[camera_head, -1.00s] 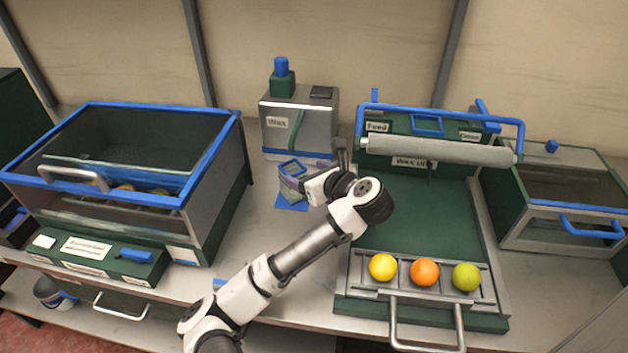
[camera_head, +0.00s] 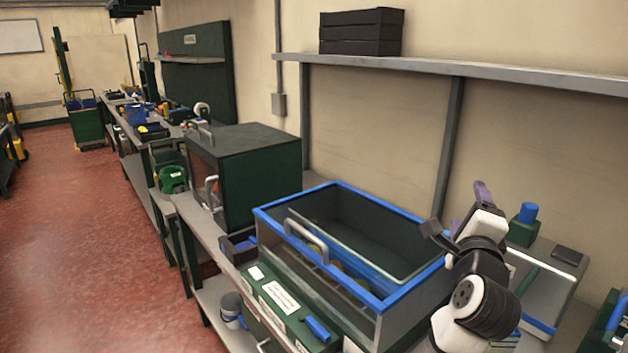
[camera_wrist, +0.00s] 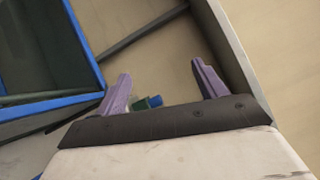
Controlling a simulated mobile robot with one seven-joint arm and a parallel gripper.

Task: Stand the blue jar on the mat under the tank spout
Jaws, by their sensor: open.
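My gripper (camera_head: 460,214) is raised in front of the back wall, at the left of the grey tank (camera_head: 548,283) with its blue cap (camera_head: 528,212). In the wrist view its two purple fingers (camera_wrist: 160,72) stand wide apart with nothing held between them. The tank's green and blue cap (camera_wrist: 150,102) shows small beyond them. My arm covers the area in front of the tank in the head view. The blue jar, the mat and the spout cannot be made out there now.
A blue-rimmed clear bin (camera_head: 375,308) stands on the bench just left of my arm. A dark green cabinet (camera_head: 262,165) is farther left. A wall shelf (camera_head: 480,72) with black trays (camera_head: 362,32) runs above. Red floor (camera_head: 80,230) lies open at left.

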